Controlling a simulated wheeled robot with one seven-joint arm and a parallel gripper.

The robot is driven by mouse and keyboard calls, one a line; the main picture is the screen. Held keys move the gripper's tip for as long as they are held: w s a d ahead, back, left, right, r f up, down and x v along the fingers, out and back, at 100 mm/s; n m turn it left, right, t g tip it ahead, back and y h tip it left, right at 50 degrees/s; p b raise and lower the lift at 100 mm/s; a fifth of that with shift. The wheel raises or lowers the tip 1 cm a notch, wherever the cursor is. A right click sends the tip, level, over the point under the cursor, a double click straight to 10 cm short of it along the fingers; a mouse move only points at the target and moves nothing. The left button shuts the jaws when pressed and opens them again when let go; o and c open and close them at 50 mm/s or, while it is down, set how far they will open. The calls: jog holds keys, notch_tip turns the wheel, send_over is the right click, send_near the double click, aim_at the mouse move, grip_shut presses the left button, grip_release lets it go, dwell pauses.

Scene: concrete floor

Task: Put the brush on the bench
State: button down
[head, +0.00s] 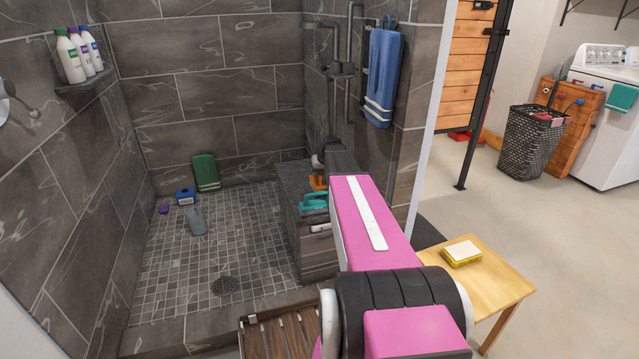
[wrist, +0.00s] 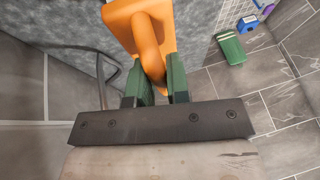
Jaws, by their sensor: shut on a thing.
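The bench (head: 318,255) is grey stone, built against the right shower wall. I cannot tell whether the brush touches the bench top. A teal item (head: 313,201) shows at the bench top's front, beside the brush.
A green item (head: 205,172), a blue box (head: 185,196), a small purple item (head: 164,208) and a grey bottle (head: 197,220) are on the shower floor. Bottles (head: 70,55) stand on a corner shelf. A blue towel (head: 383,75) hangs above. A wooden table (head: 490,290) stands right.

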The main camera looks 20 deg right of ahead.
jog(key=shift+w+d+f, duration=0.1)
jog(key=shift+d+f, duration=0.1)
jog(key=shift+f, duration=1.9)
jog(key=c, duration=1.1)
grip_release()
jog(key=shift+f, duration=0.1)
jog(key=v, duration=1.2)
jog(key=s+a+f+g, duration=0.1)
jog(key=s+a+f, duration=0.3)
jog(key=s, duration=0.5)
jog(key=s+a+f+g+h, duration=0.1)
jog(key=s+a+f, duration=0.3)
jog(key=s+a, duration=0.5)
jog(key=s+a+f+g+h, duration=0.1)
jog(key=s+a+f, duration=0.3)
jog(key=s, duration=0.5)
jog(key=a+g, duration=0.1)
jog(key=a, duration=0.1)
jog(key=shift+s+a+n+g, duration=0.15)
jog(key=shift+a+n+g, duration=0.15)
jog(key=shift+a, duration=0.1)
